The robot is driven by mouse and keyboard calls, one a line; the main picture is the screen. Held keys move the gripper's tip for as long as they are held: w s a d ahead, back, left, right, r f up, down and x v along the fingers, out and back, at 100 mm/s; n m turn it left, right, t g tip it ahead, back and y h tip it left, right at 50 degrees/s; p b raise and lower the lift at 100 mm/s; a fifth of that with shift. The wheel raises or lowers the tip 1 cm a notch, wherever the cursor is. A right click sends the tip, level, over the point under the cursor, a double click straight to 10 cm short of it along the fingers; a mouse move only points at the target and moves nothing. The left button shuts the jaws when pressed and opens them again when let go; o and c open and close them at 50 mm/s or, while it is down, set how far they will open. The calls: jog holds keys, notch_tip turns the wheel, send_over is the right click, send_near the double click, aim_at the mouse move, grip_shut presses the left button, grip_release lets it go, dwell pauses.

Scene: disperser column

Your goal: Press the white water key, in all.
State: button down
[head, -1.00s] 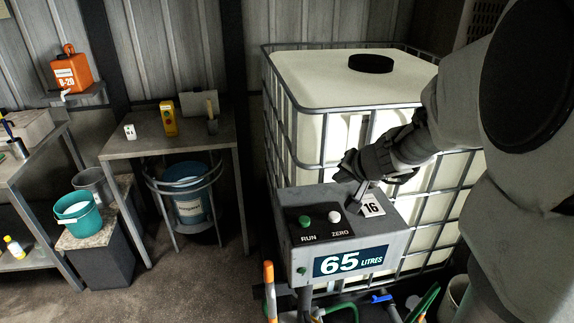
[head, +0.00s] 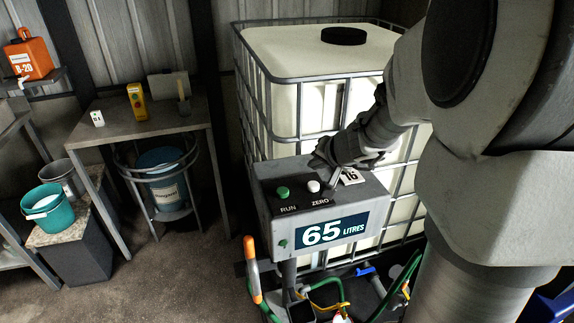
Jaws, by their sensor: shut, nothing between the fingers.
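The white key (head: 313,186), marked ZERO, sits on the sloped top panel of the grey meter box (head: 262,205). A green key (head: 282,192), marked RUN, is to its left. The box front has a sign reading 65 LITRES (head: 332,232). My gripper (head: 332,186) is shut and empty, its tips pointing down just right of the white key. The tips look close to the panel, but I cannot tell whether they touch it. The gripper partly covers a white tag reading 16 (head: 351,176).
A caged white tank (head: 290,55) stands behind the box. Hoses with orange (head: 252,262) and blue (head: 366,271) fittings lie below. A bench (head: 130,125) holding a yellow control box (head: 137,101) stands left. Floor between is open.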

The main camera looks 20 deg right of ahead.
aim_at(314, 188)
jog(key=shift+f+b, duration=1.3)
jog(key=shift+f, duration=0.25)
jog(key=shift+f, duration=0.2)
dwell(0.8)
jog(key=shift+f+b, duration=0.25)
jog(key=shift+b, duration=0.4)
jog(key=shift+f+b, duration=0.5)
jog(key=shift+b, duration=0.1)
dwell(0.5)
jog(key=shift+r, duration=0.1)
jog(key=shift+r+p, duration=0.7)
jog(key=shift+r, duration=0.15)
notch_tip(314, 188, up, 5)
jog(key=p, duration=0.4)
